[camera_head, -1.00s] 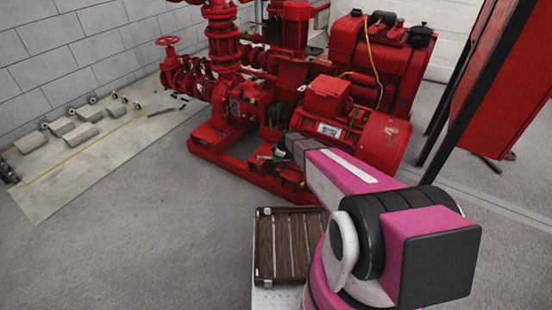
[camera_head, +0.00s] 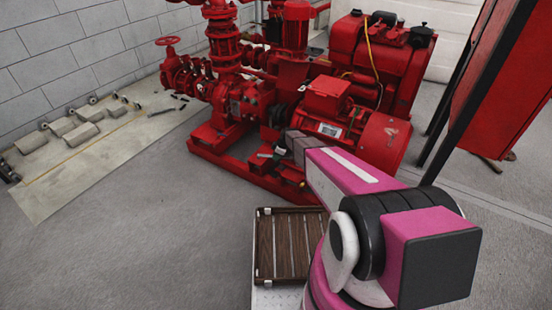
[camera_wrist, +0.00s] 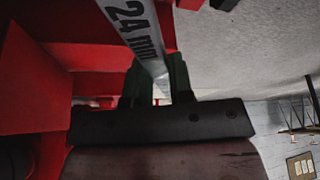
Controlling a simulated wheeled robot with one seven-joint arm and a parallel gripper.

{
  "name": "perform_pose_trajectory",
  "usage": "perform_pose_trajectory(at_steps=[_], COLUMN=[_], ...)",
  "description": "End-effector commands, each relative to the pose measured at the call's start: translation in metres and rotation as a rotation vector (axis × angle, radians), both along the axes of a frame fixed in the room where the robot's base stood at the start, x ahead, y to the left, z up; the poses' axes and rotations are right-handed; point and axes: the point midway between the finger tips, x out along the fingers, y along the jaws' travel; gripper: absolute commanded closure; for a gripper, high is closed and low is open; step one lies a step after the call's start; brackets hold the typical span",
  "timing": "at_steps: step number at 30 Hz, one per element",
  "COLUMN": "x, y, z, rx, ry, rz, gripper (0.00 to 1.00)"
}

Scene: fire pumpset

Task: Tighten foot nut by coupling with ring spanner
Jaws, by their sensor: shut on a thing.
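The ring spanner (camera_wrist: 140,35) is a flat grey bar marked "24 mm" in the wrist view. My gripper (camera_wrist: 157,85) is shut on its shank, with a dark finger on either side. The spanner runs up out of the top of the wrist view, so its ring end is not seen there. In the head view my gripper (camera_head: 271,151) is low beside the red pumpset, near the coupling area (camera_head: 277,118) between pump and motor (camera_head: 345,125). The foot nut cannot be made out in either view. Whether the ring sits around it cannot be told.
The red base frame (camera_head: 235,165) runs along the pumpset's front. A slatted wooden tray (camera_head: 290,248) is in front of it, beside my arm. A red cabinet (camera_head: 505,85) on dark posts stands at right. The grey floor at left is open.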

Motion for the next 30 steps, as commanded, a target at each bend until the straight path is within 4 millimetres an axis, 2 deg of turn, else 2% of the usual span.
perform_pose_trajectory(at_steps=[21, 30], x=[0.0, 0.0], y=[0.0, 0.0], z=[0.031, 0.033], rx=[0.0, 0.0], ry=[0.0, 0.0], rz=[0.0, 0.0], gripper=[1.0, 1.0])
